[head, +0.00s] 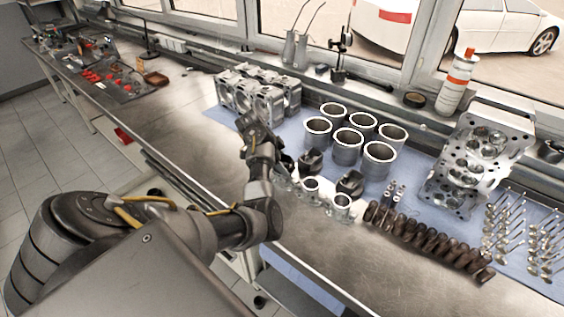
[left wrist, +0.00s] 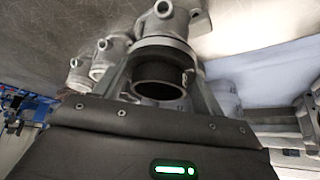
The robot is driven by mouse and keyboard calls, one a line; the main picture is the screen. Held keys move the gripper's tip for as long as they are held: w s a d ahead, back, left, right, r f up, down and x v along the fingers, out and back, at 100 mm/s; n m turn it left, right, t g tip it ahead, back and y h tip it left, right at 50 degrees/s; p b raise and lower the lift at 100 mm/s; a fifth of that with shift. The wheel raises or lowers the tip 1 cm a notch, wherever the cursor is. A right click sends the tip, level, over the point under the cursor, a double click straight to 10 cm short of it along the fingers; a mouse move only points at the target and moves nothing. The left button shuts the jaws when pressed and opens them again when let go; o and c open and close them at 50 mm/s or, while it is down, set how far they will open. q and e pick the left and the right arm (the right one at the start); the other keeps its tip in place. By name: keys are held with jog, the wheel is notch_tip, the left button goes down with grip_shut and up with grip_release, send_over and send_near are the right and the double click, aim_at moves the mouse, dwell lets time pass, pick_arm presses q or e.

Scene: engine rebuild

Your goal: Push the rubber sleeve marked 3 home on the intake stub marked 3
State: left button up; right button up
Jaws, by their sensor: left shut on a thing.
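My left gripper (head: 283,168) reaches down at the left end of a short row of small grey metal castings. In the left wrist view its two fingers (left wrist: 162,88) close on the sides of a black rubber sleeve (left wrist: 160,72). The sleeve's round rim faces the camera. A grey cast stub (left wrist: 167,23) with a round boss lies directly behind the sleeve, in line with it. I cannot tell how far the sleeve sits over the stub. Two similar stubs (left wrist: 110,52) stand to the left. No number is readable. My right gripper is out of view.
Open-topped castings (head: 342,203) stand close right of the gripper. Bare bench (head: 165,115) is free at the left.

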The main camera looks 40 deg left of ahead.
pick_arm(q)
jog(key=shift+f+b, duration=0.4)
jog(key=shift+f, duration=0.3)
dwell(0.3)
jog(key=o, duration=1)
jog(key=shift+r, duration=0.1)
notch_tip(320, 180, up, 8)
jog(key=p, duration=0.6)
jog(key=shift+f, duration=0.25)
